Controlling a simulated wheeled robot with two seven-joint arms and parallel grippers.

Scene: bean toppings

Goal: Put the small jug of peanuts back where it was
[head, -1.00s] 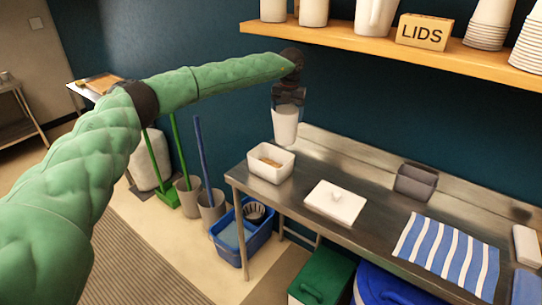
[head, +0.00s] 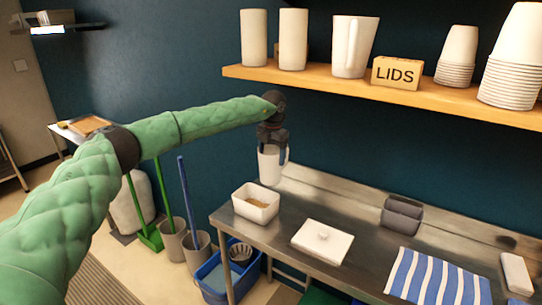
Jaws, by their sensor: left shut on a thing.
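My left gripper (head: 272,150) points down and is shut on a small white jug (head: 270,168). The jug is upright, and its contents cannot be seen from here. It is held near the wall, behind a white open container (head: 256,203) that has something tan inside. I cannot tell for sure whether the jug's base touches the steel counter (head: 290,213). My right gripper is not in the head view.
A white lidded box (head: 322,243), a grey divided holder (head: 402,215) and a blue striped cloth (head: 437,279) lie on the counter. Above, a wooden shelf (head: 310,78) holds white cylinders, a pitcher (head: 354,45), a LIDS block (head: 397,73) and stacked cups (head: 457,58).

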